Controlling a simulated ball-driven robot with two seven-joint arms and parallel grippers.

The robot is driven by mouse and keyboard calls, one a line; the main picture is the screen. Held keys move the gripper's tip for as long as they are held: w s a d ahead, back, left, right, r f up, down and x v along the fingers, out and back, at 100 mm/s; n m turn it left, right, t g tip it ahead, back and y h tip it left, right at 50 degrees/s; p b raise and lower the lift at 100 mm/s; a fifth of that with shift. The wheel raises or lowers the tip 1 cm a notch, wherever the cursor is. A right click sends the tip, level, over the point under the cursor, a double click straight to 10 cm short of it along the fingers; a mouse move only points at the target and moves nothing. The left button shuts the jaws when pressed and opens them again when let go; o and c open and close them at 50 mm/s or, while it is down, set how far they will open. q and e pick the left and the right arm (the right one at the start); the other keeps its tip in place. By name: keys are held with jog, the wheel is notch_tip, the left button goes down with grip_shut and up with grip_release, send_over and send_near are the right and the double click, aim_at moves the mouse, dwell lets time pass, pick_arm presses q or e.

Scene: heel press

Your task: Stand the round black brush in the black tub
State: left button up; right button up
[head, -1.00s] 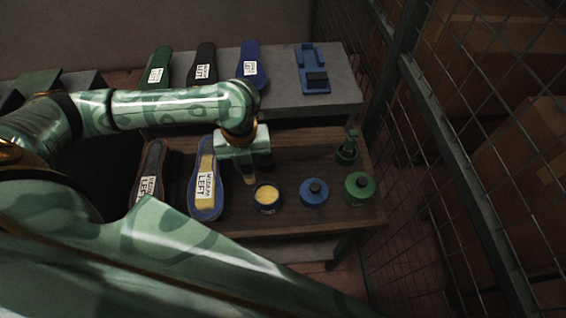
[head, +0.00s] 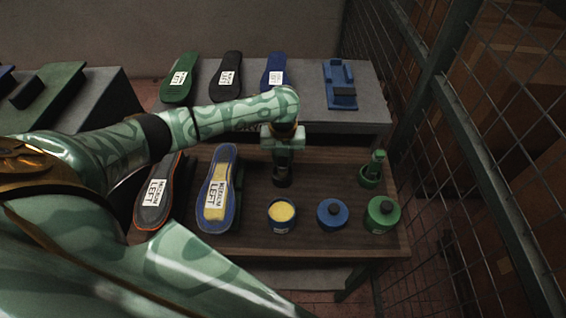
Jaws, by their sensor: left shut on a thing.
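My left gripper (head: 282,160) points down over the wooden table and is shut on a dark thing, which seems to be the black brush (head: 282,171). The brush is mostly hidden by the fingers. A dark round shape right below it looks like the black tub (head: 282,183). It is small and dark against the wood, so I cannot tell whether the brush is inside it or just above it. My right gripper is not in view.
Two soles (head: 217,190) lie left. A wire fence (head: 480,150) borders the right.

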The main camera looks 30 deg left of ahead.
pick_arm(q)
jog(key=shift+f, duration=0.85)
jog(key=shift+f, duration=0.1)
jog(key=o, duration=1)
notch_tip(320, 180, up, 12)
jog(key=p, duration=0.3)
jog(key=shift+p, duration=0.35)
